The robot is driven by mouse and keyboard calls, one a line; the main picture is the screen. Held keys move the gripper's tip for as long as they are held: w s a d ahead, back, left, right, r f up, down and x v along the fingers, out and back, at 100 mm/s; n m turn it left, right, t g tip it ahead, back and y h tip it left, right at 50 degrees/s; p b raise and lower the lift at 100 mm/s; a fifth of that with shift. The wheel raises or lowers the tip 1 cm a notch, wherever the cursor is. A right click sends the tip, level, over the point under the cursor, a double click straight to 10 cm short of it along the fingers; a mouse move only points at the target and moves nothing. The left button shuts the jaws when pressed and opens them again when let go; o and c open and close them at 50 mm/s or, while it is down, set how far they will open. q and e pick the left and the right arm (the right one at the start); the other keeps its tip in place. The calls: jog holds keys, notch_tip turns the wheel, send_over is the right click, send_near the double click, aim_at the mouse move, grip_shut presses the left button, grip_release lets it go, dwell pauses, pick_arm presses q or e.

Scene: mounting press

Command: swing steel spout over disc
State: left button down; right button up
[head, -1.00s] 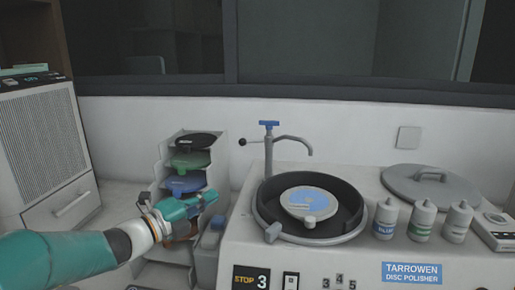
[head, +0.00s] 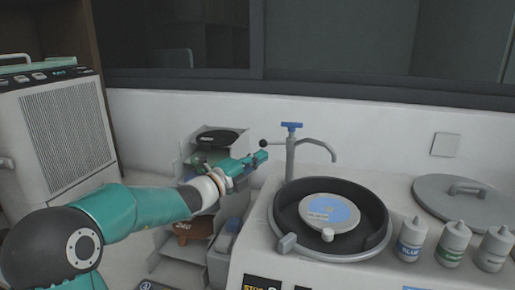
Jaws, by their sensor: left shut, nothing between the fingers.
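The steel spout (head: 318,145) rises from a post behind the bowl, with a blue tee handle (head: 291,126) on top. Its curved tube points right and its tip hangs over the back right of the bowl's rim area. A dark ball-ended lever (head: 265,143) sticks out to the left of the post. The disc (head: 330,212), blue and grey with a pale knob, lies in the dark round bowl (head: 366,210). My left gripper (head: 262,158) is shut and empty, just left of the post and close below the lever's ball. My right gripper is out of view.
A stepped rack (head: 187,254) with coloured discs stands behind my left arm. Several bottles (head: 411,240) stand right of the bowl, near a grey lid (head: 466,196). A white vented cabinet (head: 62,130) is at the left.

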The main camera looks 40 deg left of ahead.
pick_arm(q)
jog(key=shift+w+a+r+p, duration=0.25)
jog(key=shift+w+a+p, duration=0.05)
jog(key=shift+w+a, duration=0.65)
jog(key=shift+s+a, duration=0.1)
